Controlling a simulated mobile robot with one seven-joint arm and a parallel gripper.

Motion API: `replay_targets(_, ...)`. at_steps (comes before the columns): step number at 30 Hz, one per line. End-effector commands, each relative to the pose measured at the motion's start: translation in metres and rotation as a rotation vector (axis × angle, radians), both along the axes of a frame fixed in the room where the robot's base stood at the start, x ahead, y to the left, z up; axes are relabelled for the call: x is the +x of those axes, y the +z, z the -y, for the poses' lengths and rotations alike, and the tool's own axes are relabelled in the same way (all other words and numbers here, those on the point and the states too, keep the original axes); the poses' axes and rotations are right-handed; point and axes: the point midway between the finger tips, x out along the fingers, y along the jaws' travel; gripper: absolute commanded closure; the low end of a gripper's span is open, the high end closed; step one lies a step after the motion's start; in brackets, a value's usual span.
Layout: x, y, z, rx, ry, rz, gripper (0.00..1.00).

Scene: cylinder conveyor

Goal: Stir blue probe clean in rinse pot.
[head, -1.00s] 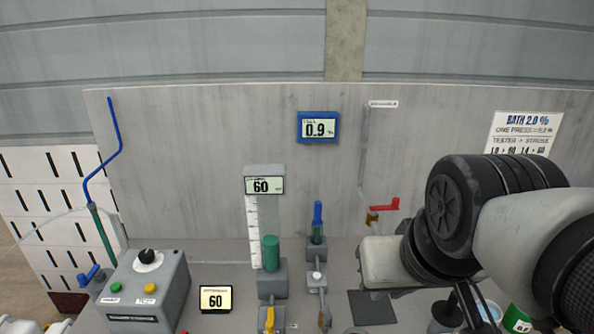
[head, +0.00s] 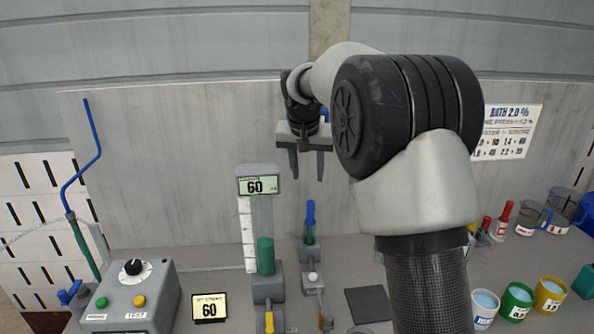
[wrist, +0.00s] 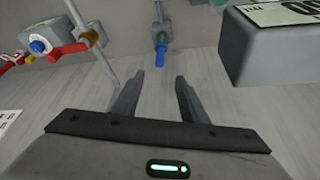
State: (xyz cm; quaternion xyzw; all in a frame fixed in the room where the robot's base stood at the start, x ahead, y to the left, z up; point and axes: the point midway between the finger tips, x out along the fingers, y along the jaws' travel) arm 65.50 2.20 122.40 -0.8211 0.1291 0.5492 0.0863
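The blue probe (head: 310,217) stands upright in a grey holder on the bench. In the wrist view the blue probe (wrist: 161,49) shows beyond the gap between my fingertips. My gripper (head: 306,172) points down above the probe, fingers apart and empty; in the wrist view my gripper (wrist: 160,78) also shows open. At the lower right stand a white pot (head: 484,321), a green pot (head: 516,311) and a yellow pot (head: 548,304) with pale blue liquid. Their labels are too small to read, so I cannot tell which is the rinse pot.
A control box (head: 138,300) is further left. A red handle (wrist: 68,53) shows in the wrist view. A dark square plate (head: 368,305) lies right of the probe.

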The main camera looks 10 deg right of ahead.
Motion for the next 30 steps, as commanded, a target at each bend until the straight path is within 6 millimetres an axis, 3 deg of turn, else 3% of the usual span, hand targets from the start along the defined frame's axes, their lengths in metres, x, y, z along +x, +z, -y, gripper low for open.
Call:
replay_targets(8, 0.013, -0.028, 0.003, -0.001, -0.004, -0.003, 0.60)
replay_targets(24, 0.051, -0.126, 0.016, 0.000, -0.003, -0.002, 0.60)
replay_targets(30, 0.061, -0.151, 0.019, -0.001, -0.003, -0.001, 0.60)
